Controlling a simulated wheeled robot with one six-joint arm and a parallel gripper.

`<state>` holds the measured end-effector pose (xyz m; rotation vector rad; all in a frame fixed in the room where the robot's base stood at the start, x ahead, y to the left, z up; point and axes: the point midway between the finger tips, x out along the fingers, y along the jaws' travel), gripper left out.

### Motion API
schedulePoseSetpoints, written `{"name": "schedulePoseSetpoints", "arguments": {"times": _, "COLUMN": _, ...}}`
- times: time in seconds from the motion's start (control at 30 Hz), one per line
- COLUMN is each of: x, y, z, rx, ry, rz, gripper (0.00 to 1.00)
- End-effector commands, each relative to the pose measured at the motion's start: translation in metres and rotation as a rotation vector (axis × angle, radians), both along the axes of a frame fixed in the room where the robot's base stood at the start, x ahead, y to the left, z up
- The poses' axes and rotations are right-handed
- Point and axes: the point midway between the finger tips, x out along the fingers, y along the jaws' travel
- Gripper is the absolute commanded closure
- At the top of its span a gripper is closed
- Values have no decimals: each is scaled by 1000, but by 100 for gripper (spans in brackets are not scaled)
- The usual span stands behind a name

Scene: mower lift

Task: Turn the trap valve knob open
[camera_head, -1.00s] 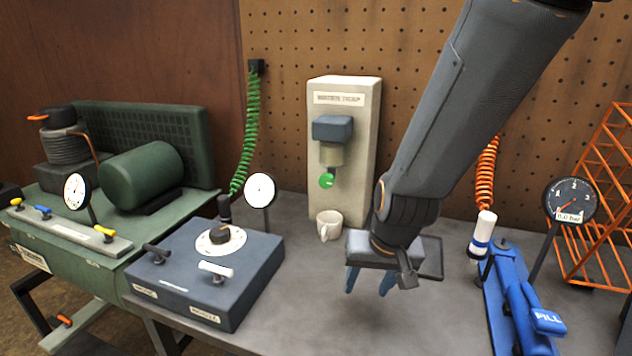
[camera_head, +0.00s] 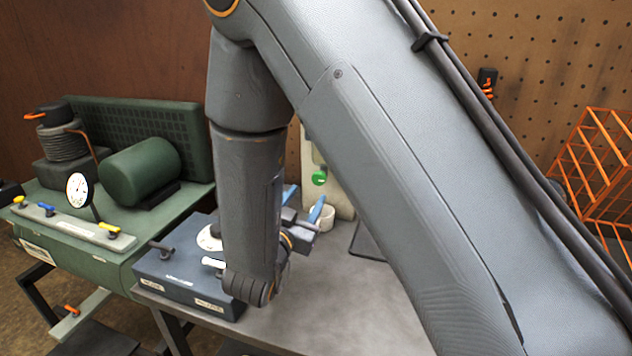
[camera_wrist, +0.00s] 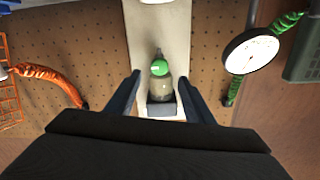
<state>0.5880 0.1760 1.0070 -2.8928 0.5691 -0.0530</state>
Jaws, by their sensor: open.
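The trap valve knob is the round green knob (camera_head: 319,178) low on the pale water trap unit (camera_head: 342,195) against the pegboard. My arm hides most of the trap in the head view.
A white mug (camera_head: 322,217) stands under the trap. The dark blue box with levers (camera_head: 190,265) is at left, partly behind my forearm. A white round gauge (camera_wrist: 251,50) and green hose (camera_wrist: 288,22) show in the wrist view. An orange wire rack (camera_head: 590,165) stands at right.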

Motion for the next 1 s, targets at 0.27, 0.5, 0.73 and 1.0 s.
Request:
{"name": "schedulePoseSetpoints", "arguments": {"times": 0.27, "x": 34, "y": -15, "z": 2, "rx": -2, "ry": -3, "rz": -5, "gripper": 52}}
{"name": "schedulePoseSetpoints", "arguments": {"times": 0.5, "x": 62, "y": -26, "z": 2, "rx": -1, "ry": -2, "rz": -3, "gripper": 52}}
{"name": "schedulePoseSetpoints", "arguments": {"times": 0.73, "x": 70, "y": -29, "z": 1, "rx": -1, "ry": -2, "rz": -1, "gripper": 52}}
{"name": "schedulePoseSetpoints", "arguments": {"times": 1.0, "x": 70, "y": -29, "z": 1, "rx": -1, "ry": -2, "rz": -1, "gripper": 69}}
